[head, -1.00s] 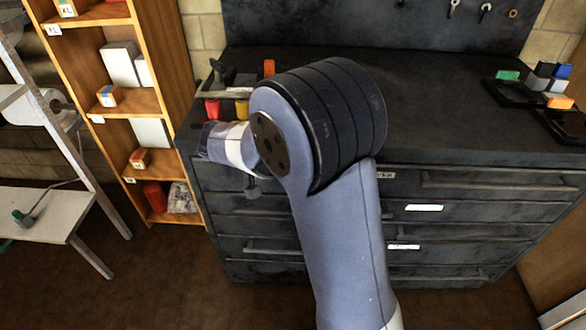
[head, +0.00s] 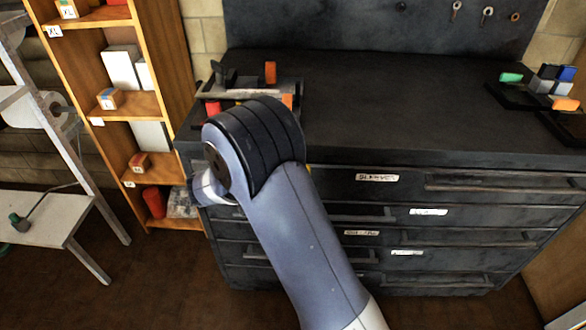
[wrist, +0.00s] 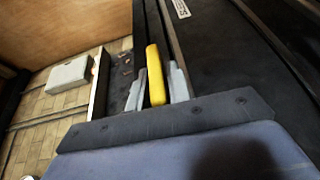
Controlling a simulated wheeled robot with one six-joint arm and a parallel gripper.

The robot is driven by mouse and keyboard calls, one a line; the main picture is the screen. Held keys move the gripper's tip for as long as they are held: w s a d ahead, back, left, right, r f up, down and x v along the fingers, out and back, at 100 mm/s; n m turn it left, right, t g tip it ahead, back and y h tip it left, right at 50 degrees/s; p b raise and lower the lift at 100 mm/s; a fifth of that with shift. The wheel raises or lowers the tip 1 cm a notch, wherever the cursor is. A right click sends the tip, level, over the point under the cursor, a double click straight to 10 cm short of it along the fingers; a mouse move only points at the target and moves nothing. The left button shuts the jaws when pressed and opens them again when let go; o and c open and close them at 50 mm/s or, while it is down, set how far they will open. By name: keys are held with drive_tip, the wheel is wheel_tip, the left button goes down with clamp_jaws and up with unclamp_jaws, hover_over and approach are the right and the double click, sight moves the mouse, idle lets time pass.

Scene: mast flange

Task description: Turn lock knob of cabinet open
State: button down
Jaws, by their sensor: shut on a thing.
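The dark cabinet (head: 400,110) with several drawers stands ahead of me. In the wrist view, my gripper (wrist: 157,82) is shut on a long yellow knob (wrist: 154,72), with one grey finger on each side of it. The knob lies against the dark cabinet front, nearly upright in the picture and slightly tilted. In the head view, my own arm hides the gripper and the part of the cabinet front around the knob. The knob's base and the lock behind it cannot be made out.
A wooden shelf (head: 172,80) with small boxes stands close to the left of the cabinet. A tool rack (head: 250,88) sits on the cabinet top's left corner. Dark trays (head: 520,95) with coloured blocks lie at the top right. The middle of the top is clear.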

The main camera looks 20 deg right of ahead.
idle(0.4)
drive_tip(key=c, duration=1.4)
unclamp_jaws()
drive_tip(key=shift+c, duration=0.2)
drive_tip(key=a+p, duration=0.1)
drive_tip(key=a, duration=0.9)
drive_tip(key=shift+s+a+p, duration=0.4)
drive_tip(key=shift+f, duration=0.1)
